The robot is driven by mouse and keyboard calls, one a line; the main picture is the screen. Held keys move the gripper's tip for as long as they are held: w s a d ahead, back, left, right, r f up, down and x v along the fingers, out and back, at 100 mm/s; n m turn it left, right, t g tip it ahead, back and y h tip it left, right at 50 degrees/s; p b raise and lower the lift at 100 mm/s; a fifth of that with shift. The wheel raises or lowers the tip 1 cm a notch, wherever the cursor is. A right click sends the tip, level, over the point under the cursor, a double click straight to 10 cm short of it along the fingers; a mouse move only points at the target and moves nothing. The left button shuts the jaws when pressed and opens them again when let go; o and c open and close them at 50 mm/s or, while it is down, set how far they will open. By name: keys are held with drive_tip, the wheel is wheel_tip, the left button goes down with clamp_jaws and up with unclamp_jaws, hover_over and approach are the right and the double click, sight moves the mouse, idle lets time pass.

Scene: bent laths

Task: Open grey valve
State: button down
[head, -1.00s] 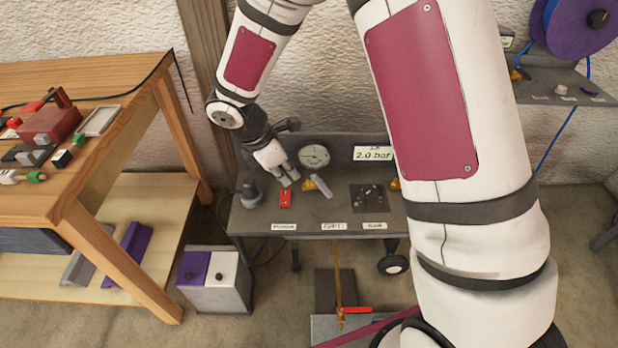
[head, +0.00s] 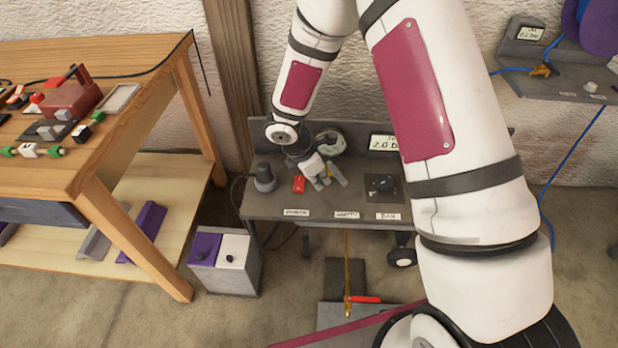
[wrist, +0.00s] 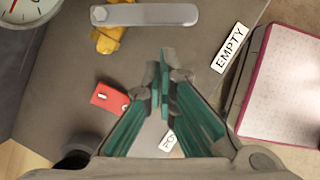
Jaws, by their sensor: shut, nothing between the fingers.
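The grey valve (wrist: 145,15) is a flat grey lever on a yellow body at the top of the wrist view. In the head view its lever (head: 338,175) stands on a grey bench, partly hidden by my gripper (head: 321,182). In the wrist view my gripper (wrist: 165,70) is shut and empty, its green-padded fingers together.
A red switch (head: 299,184) sits left of my gripper on the bench (head: 290,206). A round gauge (head: 331,143) is behind. A black plate with a knob (head: 383,187) lies to the right, a grey cylindrical fitting (head: 264,178) to the left. A wooden table (head: 115,165) stands at left.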

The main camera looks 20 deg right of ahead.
sight(342, 179)
drive_tip(key=shift+w+d, duration=0.2)
drive_tip(key=shift+d, duration=0.5)
drive_tip(key=shift+s+d+n+t+b, duration=0.25)
drive_tip(key=shift+d+n, duration=0.2)
drive_tip(key=shift+n, duration=0.35)
drive_tip(key=shift+s+d+n+t+y+b, duration=0.1)
drive_tip(key=shift+d+n+t+y+b, duration=0.2)
drive_tip(key=shift+d+n+b, duration=0.35)
drive_tip(key=n+b, duration=0.1)
drive_tip(key=d+n+t+b, duration=0.1)
drive_tip(key=n, duration=0.1)
drive_tip(key=d+n+y+b, duration=0.1)
drive_tip(key=shift+d+f+n, duration=0.1)
drive_tip(key=shift+f+n, duration=0.05)
drive_tip(key=shift+n, duration=0.2)
drive_tip(key=shift+w+d, duration=0.2)
drive_tip(key=shift+d, duration=0.4)
drive_tip(key=shift+w+d, duration=0.2)
drive_tip(key=shift+d, duration=0.5)
drive_tip(key=shift+w, duration=0.1)
